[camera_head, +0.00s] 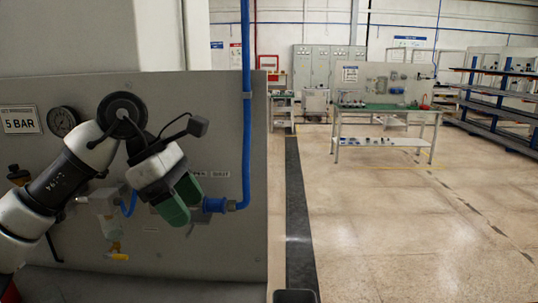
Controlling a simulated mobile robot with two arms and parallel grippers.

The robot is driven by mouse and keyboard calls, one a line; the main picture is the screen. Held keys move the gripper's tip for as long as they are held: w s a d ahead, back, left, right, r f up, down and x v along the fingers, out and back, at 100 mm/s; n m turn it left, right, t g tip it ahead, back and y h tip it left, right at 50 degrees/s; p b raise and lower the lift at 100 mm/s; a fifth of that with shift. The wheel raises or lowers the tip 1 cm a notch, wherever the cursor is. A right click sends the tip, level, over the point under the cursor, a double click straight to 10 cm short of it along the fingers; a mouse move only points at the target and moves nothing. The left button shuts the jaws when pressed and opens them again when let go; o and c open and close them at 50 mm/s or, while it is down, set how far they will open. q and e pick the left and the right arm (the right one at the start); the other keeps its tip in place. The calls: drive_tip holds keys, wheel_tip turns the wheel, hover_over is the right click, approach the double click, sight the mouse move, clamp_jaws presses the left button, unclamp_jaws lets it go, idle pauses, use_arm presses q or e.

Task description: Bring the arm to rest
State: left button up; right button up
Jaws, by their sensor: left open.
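My left arm (63,178) comes in from the left, raised in front of a grey panel. My left gripper (180,203), with green fingers, is open and points down and to the right. No object shows between its fingers. It is in front of a valve fitting on the panel, beside a blue connector (214,205); I cannot tell whether they touch. My right gripper is not in view.
The grey panel (230,130) carries a gauge (63,121), a "5 BAR" sign (19,120), a blue pipe (246,100) and a yellow-handled fitting (117,256). A workbench (388,112) and shelving (500,100) stand farther back. The floor (400,230) between is clear.

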use_arm(q)
drive_tip(key=s+d+f+n+g+h, duration=0.1)
drive_tip(key=s+d+n+h, duration=0.1)
drive_tip(key=d+h, duration=0.45)
drive_tip(key=s+d+f+n+g+h, duration=0.1)
drive_tip(key=d+f+h, duration=0.1)
drive_tip(key=d+h, duration=0.45)
drive_tip(key=w+a+f+n+t+y, duration=0.2)
drive_tip(key=a+n+t, duration=0.2)
drive_tip(key=n+t, duration=0.9)
drive_tip(key=w+a+f+n+t+y, duration=0.1)
drive_tip(key=a+f+n+t+y, duration=0.15)
drive_tip(key=n+t, duration=1)
drive_tip(key=s+a+f+n+g+y, duration=0.2)
drive_tip(key=a+f+n+g+y, duration=0.5)
drive_tip(key=f+n+y, duration=0.7)
drive_tip(key=s+a+f+n+g, duration=0.3)
drive_tip(key=s+f+n+g, duration=0.25)
drive_tip(key=s+f, duration=0.5)
drive_tip(key=s+a+f+n+g, duration=0.3)
drive_tip(key=s+f+n+g, duration=0.35)
drive_tip(key=s, duration=0.75)
wheel_tip(320, 180, down, 25)
drive_tip(key=m+g, duration=0.2)
drive_tip(key=s+a+f+g, duration=0.1)
drive_tip(key=s+a+f, duration=0.2)
drive_tip(key=s+f, duration=1.3)
wheel_tip(320, 180, down, 2)
